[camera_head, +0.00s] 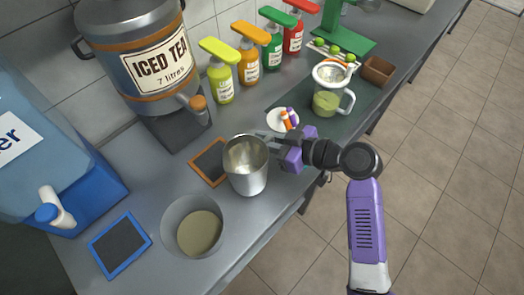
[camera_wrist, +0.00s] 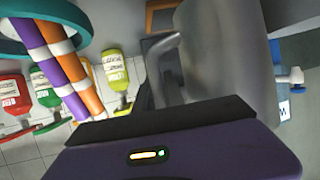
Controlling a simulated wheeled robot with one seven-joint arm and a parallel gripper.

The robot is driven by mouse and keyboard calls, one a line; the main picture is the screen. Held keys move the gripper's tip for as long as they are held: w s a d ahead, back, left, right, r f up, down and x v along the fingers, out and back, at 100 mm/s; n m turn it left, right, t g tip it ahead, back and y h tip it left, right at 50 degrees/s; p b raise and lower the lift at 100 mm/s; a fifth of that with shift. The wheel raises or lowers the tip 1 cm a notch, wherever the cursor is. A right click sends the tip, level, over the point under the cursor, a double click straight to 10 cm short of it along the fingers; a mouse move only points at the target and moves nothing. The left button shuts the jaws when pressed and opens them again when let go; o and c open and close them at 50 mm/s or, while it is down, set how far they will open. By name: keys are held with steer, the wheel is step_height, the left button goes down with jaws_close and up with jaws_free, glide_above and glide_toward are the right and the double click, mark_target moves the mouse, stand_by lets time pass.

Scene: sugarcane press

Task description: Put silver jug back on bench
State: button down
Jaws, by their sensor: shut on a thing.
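The silver jug (camera_head: 246,165) is an open metal cup standing roughly upright over the grey bench (camera_head: 165,165), left of my gripper (camera_head: 272,143). My gripper reaches in from the right and is shut on the jug's handle side. In the wrist view the jug (camera_wrist: 228,50) is a large blurred grey shape, with its grey handle (camera_wrist: 166,62) at the dark edge of my gripper (camera_wrist: 175,118). The fingertips are mostly hidden. I cannot tell whether the jug's base touches the bench.
A grey bin (camera_head: 193,227) stands close in front-left of the jug. An orange-framed board (camera_head: 209,162) lies behind it, near the iced tea dispenser (camera_head: 145,55). A holder with striped straws (camera_head: 288,119) and a glass pitcher (camera_head: 328,100) stand right. The bench's front edge is near.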

steer(key=shift+f, duration=3.15)
steer(key=shift+f, duration=0.1)
steer(key=c, duration=1.4)
jaws_free()
steer(key=shift+c, duration=0.2)
steer(key=b+v, duration=0.1)
steer(key=v, duration=1.1)
